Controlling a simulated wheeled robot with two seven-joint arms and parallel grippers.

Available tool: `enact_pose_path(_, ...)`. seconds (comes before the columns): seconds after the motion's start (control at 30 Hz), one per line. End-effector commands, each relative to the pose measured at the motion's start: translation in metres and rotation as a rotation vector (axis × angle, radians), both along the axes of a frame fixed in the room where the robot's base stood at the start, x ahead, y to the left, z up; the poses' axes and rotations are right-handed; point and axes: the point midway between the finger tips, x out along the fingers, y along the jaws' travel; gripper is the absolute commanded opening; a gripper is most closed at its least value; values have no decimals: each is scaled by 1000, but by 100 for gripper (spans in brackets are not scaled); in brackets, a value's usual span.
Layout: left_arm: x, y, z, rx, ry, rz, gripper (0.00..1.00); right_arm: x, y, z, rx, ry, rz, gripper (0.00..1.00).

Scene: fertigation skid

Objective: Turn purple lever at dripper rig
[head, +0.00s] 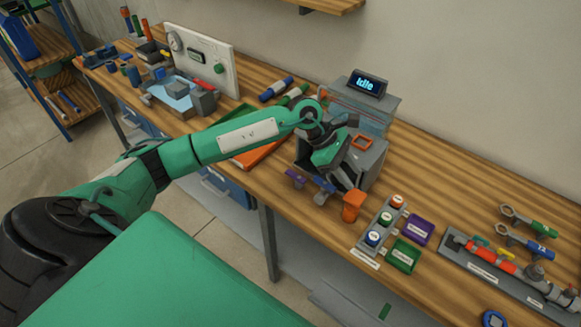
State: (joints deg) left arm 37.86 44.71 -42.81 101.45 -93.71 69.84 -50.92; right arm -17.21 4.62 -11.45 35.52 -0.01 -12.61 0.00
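The dripper rig (372,160) is a grey box unit on the wooden bench, with a small screen (367,84) above it reading "Idle". A small purple lever (296,178) sticks out low at its front left, and a blue-purple piece (324,186) shows just right of it. My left arm reaches in from the left over the bench. My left gripper (334,158) is over the rig's front, above and right of the purple lever, apart from it as far as I can see. Its fingertips are too small and overlapped to tell their opening. My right gripper is not in view.
An orange cup (353,205) stands at the rig's front right. Further right are a rack of round-capped bottles (382,226), a purple tray (418,230), a green tray (403,256) and a pipe assembly (500,270). A white gauge panel (205,62) stands back left.

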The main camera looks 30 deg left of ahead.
Motion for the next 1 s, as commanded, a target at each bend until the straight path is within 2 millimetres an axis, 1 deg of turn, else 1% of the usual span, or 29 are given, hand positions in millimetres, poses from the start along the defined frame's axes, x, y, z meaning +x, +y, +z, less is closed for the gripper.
enact_pose_path(0.03, 8, 31, -1, 131, -16, -29, 40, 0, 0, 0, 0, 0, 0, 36)
enact_pose_path(0.07, 10, 48, -2, 204, -19, -49, 40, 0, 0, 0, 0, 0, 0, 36)
enact_pose_path(0.1, 13, 71, -2, 298, -17, -68, 40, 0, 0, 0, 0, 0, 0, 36)
enact_pose_path(0.17, 16, 102, 1, 422, -10, -91, 40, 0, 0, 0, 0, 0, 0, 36)
enact_pose_path(0.2, 18, 121, 4, 493, 0, -101, 40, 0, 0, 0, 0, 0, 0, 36)
enact_pose_path(0.3, 19, 159, 13, 631, 26, -117, 40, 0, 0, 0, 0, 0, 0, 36)
enact_pose_path(0.4, 18, 181, 19, 708, 47, -124, 40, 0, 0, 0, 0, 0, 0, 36)
enact_pose_path(0.53, 17, 189, 17, 737, 59, -128, 40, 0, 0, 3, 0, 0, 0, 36)
enact_pose_path(0.67, 17, 188, 2, 736, 61, -130, 40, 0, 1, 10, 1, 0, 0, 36)
enact_pose_path(0.77, 17, 188, -17, 734, 62, -128, 40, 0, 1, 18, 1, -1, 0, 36)
enact_pose_path(1.0, 16, 187, -69, 733, 63, -128, 40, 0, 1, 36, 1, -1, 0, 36)
